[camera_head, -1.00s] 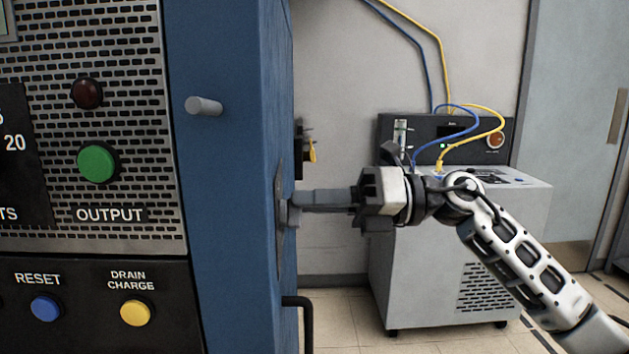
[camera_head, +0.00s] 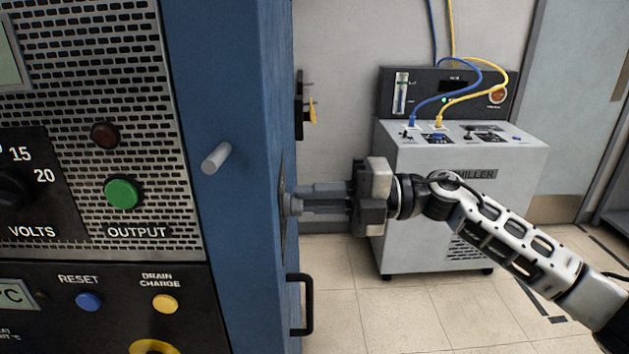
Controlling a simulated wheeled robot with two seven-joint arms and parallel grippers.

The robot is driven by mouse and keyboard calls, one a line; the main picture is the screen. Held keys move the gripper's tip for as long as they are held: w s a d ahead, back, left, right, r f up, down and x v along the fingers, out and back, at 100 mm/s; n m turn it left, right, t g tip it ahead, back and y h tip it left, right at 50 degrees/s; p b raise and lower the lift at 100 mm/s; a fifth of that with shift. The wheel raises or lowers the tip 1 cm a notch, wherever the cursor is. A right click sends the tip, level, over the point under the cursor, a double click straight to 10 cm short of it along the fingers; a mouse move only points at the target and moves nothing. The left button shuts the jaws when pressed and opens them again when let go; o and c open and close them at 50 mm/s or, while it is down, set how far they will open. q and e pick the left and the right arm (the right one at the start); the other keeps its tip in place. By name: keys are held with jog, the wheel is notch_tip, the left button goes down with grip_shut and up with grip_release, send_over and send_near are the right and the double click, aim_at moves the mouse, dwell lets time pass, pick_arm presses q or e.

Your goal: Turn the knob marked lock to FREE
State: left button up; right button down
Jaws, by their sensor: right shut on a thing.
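The blue cabinet (camera_head: 235,90) fills the left side, seen partly from its edge. My right gripper (camera_head: 295,200) reaches in from the right. Its fingers are shut on a small grey knob (camera_head: 287,203) on the cabinet's right side face. The knob is mostly hidden by the fingers and seen edge-on, so its marking and setting cannot be read. A round plate (camera_head: 281,205) shows as a thin edge behind it. My left gripper is not in view.
The front panel has a green OUTPUT button (camera_head: 123,193), a blue RESET button (camera_head: 89,301) and a yellow DRAIN CHARGE button (camera_head: 165,304). A grey peg (camera_head: 216,158) and a black handle (camera_head: 303,304) stick out of the cabinet. A chiller (camera_head: 425,255) stands behind my right arm.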

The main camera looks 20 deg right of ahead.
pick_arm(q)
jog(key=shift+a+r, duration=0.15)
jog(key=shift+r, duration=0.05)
pick_arm(e)
jog(key=shift+m, duration=0.3)
pick_arm(q)
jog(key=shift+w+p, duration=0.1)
jog(key=shift+p, duration=0.2)
pick_arm(e)
jog(key=c, duration=1.5)
grip_release()
jog(key=shift+o, duration=0.2)
jog(key=shift+f, duration=0.1)
